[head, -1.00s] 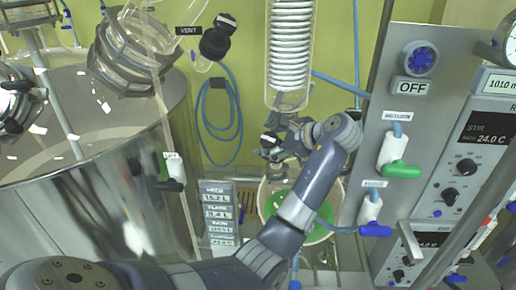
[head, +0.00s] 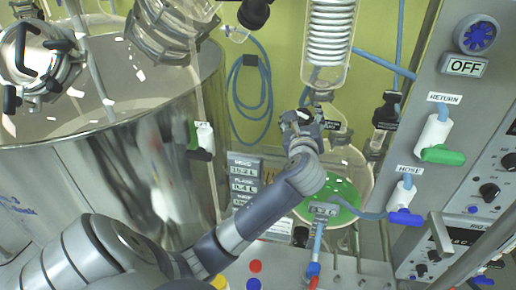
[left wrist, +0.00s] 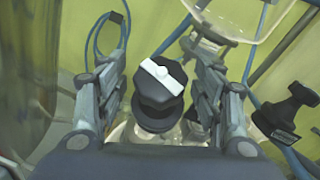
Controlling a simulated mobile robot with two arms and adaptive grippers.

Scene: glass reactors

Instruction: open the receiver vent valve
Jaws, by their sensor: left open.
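The receiver is a round glass flask (head: 345,185) with green liquid, below the coil condenser in the head view. My left gripper (head: 298,122) is at the upper left of the flask. In the left wrist view my left gripper (left wrist: 153,48) is open, its fingers on either side of a black knob (left wrist: 157,97) with a white bar across its top. I see gaps between fingers and knob. I cannot read a label on this knob. Another black knob (left wrist: 288,112) with a tag is farther right; it also shows in the head view (head: 387,110). My right gripper is out of view.
A large steel vessel (head: 110,150) fills the left. The coil condenser (head: 331,35) hangs above the receiver. A control panel with a green return valve (head: 441,154) and a blue hose valve (head: 405,217) stands at right. Blue hose (head: 249,95) hangs on the wall.

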